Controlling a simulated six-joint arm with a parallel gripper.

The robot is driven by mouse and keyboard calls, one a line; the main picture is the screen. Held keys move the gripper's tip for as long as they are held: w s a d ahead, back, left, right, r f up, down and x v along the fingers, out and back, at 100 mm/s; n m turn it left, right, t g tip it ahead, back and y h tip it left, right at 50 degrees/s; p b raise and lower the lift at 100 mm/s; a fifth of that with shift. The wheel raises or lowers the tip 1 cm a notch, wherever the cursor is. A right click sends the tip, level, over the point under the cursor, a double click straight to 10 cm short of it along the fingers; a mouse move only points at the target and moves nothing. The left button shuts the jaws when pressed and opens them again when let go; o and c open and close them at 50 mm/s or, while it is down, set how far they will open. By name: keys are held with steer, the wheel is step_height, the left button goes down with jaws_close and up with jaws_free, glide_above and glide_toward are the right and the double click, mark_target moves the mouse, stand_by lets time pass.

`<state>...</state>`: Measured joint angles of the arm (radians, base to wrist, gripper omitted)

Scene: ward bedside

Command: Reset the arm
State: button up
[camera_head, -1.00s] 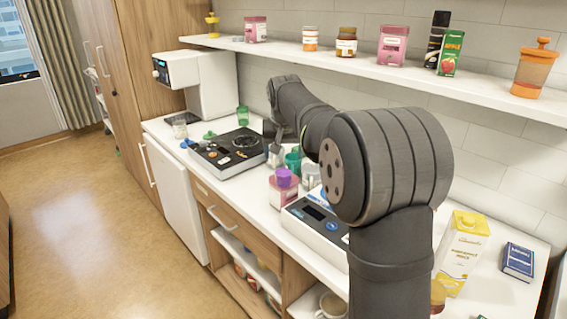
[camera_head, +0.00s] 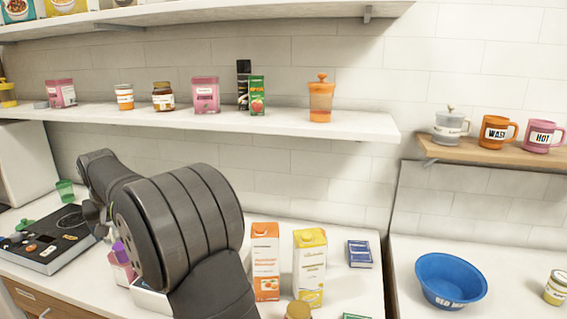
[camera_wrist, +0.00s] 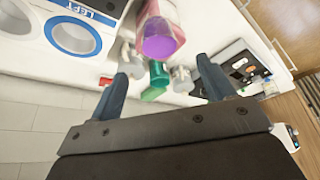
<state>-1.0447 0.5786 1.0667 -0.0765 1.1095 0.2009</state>
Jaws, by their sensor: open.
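My gripper (camera_wrist: 165,70) is open in the wrist view, its two blue-grey fingers apart with nothing held between them. Beyond the fingertips are a pink container with a purple top (camera_wrist: 160,38), a green item (camera_wrist: 158,75) and grey cups (camera_wrist: 183,78). They stand on the white counter; I cannot tell the exact gap to them. In the head view my dark arm reaches left over the counter, and its bulk hides most of the gripper area. The pink container with the purple top (camera_head: 121,265) shows just left of the arm.
A white device marked LEFT (camera_wrist: 75,32) is near the left finger. A black-topped appliance (camera_head: 45,240) is at left. Orange (camera_head: 265,262) and yellow (camera_head: 310,268) cartons stand right of the arm. A shelf (camera_head: 250,121) runs above; a blue basin (camera_head: 450,280) is at right.

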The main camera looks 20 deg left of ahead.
steer(key=x, duration=0.7)
steer(key=shift+f, duration=0.1)
steer(key=shift+r, duration=1.75)
